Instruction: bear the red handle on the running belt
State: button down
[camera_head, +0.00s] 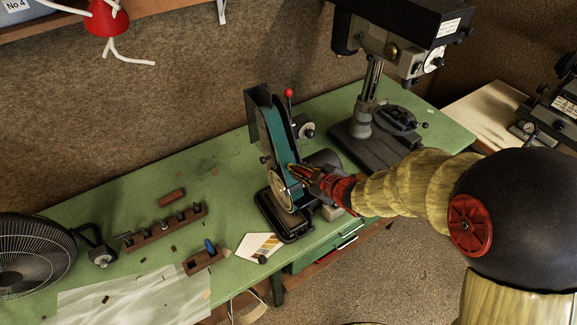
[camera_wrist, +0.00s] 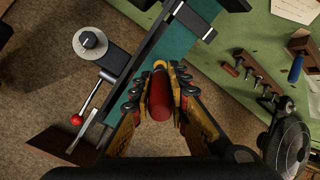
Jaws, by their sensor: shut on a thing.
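My gripper (camera_head: 298,172) is shut on a red handle (camera_wrist: 160,98), which lies between the two yellow fingers in the wrist view with a small brass-coloured end pointing at the belt. The belt grinder stands upright on the green bench in the head view, with a teal belt (camera_head: 270,130) that also shows in the wrist view (camera_wrist: 182,47). My gripper is at the lower right of the belt in the head view. The handle's end appears close to the belt face; I cannot tell whether they touch. One still does not show the belt's motion.
A lever with a red ball (camera_head: 289,93) rises beside the belt. A drill press (camera_head: 372,120) stands behind to the right.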

aim_at(310, 173)
jog(key=shift+w+a+f+b, duration=0.3)
jog(key=shift+w+f+b, duration=0.15)
jog(key=shift+b, duration=0.2)
dwell(2.2)
jog(key=shift+r, duration=0.15)
jog(key=p+v, duration=0.3)
jog(key=v, duration=0.3)
jog(key=shift+r+p, duration=0.15)
jog(key=shift+p, duration=0.2)
jog(key=shift+s+d+r, duration=0.15)
jog(key=shift+s+d, duration=0.1)
jog(key=shift+s, duration=0.05)
